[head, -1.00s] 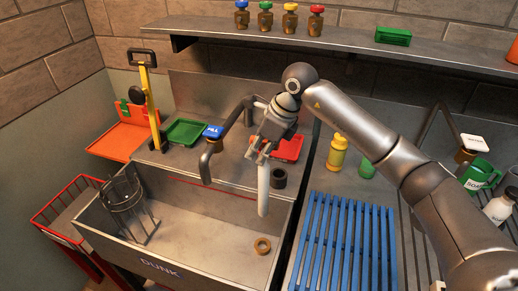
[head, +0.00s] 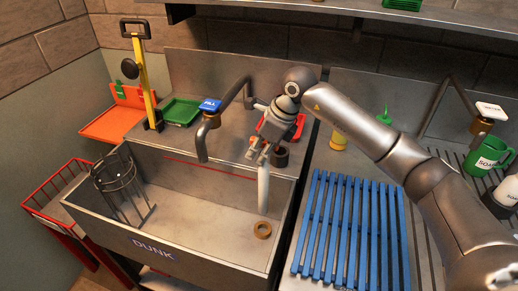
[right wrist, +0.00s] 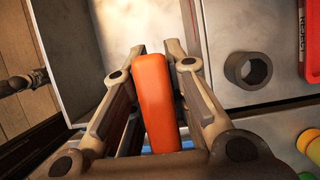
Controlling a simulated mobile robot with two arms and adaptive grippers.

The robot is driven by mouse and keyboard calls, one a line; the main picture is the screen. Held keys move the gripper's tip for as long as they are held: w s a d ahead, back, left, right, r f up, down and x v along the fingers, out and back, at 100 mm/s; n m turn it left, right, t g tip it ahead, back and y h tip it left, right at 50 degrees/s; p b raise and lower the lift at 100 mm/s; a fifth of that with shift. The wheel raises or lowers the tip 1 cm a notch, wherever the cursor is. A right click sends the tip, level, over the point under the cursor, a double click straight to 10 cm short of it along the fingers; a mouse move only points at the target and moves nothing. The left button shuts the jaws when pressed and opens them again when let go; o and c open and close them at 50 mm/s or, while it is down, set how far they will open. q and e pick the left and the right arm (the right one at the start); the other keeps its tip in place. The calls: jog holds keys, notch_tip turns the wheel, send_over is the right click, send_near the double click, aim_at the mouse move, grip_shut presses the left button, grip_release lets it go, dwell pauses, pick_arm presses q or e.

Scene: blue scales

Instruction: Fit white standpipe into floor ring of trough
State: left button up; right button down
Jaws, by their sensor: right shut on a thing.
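The white standpipe (head: 263,188) hangs roughly upright over the right end of the grey DUNK trough (head: 190,232). My right gripper (head: 259,152) is shut on its upper end. The brass-coloured floor ring (head: 262,229) lies on the trough floor; the pipe's lower end shows just above it in the picture, apart from it. In the right wrist view, an orange piece (right wrist: 154,100) sits between the fingers of my right gripper (right wrist: 155,60); the white pipe and the ring are hidden there. My left gripper is not in view.
A grey tap with a blue FILL top (head: 210,105) reaches over the trough left of the pipe. A black wire basket (head: 120,185) stands at the trough's left end. Blue slats (head: 343,230) lie to the right.

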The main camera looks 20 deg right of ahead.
notch_tip(320, 180, down, 8)
jog(key=b, duration=0.5)
jog(key=shift+r, duration=0.15)
jog(key=shift+f+b, duration=0.4)
jog(key=shift+b, duration=0.25)
dwell(0.7)
jog(key=shift+f+b, duration=1.75)
jog(key=shift+f, duration=0.4)
dwell(0.4)
jog(key=c, duration=1.3)
grip_release()
jog(key=v, duration=1.2)
